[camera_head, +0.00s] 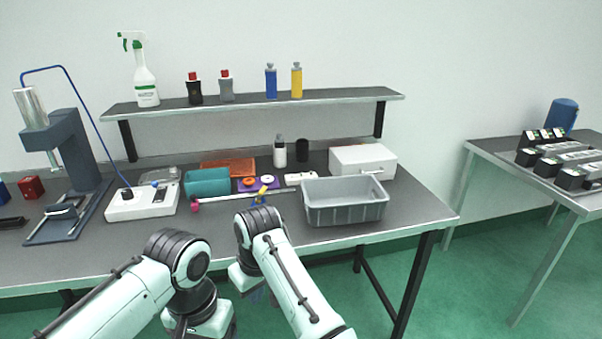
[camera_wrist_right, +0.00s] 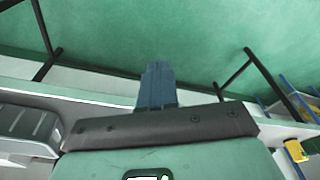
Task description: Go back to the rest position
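My right gripper (camera_head: 257,294) hangs low in front of the bench's front edge, partly behind my own forearm in the head view. In the right wrist view its dark blue fingers (camera_wrist_right: 157,86) are together, with nothing visible between them. My left gripper's pale body (camera_head: 212,320) is at the bottom of the head view, also in front of the bench. Its fingers are hidden or cut off there, so I cannot tell their state.
The bench (camera_head: 330,238) holds a grey bin (camera_head: 345,213), a teal box (camera_head: 207,182), a white case (camera_head: 362,160) and a press (camera_head: 72,150). A shelf (camera_head: 350,96) with bottles stands behind. A second table (camera_head: 500,152) with castings is at right. Green floor (camera_head: 460,280) between is clear.

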